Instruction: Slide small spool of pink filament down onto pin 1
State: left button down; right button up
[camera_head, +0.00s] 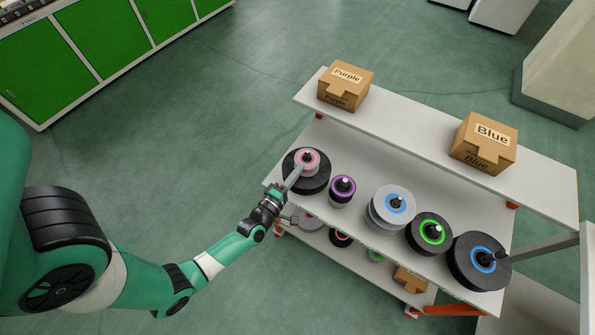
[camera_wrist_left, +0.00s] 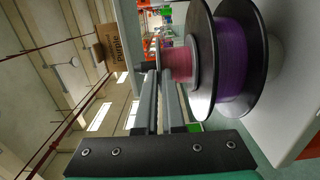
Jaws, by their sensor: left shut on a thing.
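The small spool of pink filament (camera_head: 307,157) is over the large black-flanged spool (camera_head: 306,184) at the left end of the rack shelf. A dark pin tip stands in the centre of the pink ring. My left gripper (camera_head: 297,174) reaches in from the left and is shut on the small spool. In the left wrist view, my left gripper's fingers (camera_wrist_left: 161,76) meet the pink spool (camera_wrist_left: 181,61), beside the black flange of the large spool, whose filament looks purple (camera_wrist_left: 232,60). I cannot tell whether the two spools touch. My right gripper is not in view.
Along the shelf (camera_head: 345,236) stand a purple-ringed spool (camera_head: 343,187), a blue-ringed grey one (camera_head: 392,206), a green-ringed one (camera_head: 430,233) and a blue-ringed black one (camera_head: 479,261). Boxes marked Purple (camera_head: 345,86) and Blue (camera_head: 484,143) sit on the upper shelf behind.

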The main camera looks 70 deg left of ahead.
pick_arm(q)
jog(key=c, duration=0.9)
grip_release()
jog(key=shift+c, duration=0.2)
jog(key=shift+s, duration=0.1)
jog(key=p+v, duration=0.2)
jog(key=v, duration=0.9)
jog(key=shift+s+d, duration=0.2)
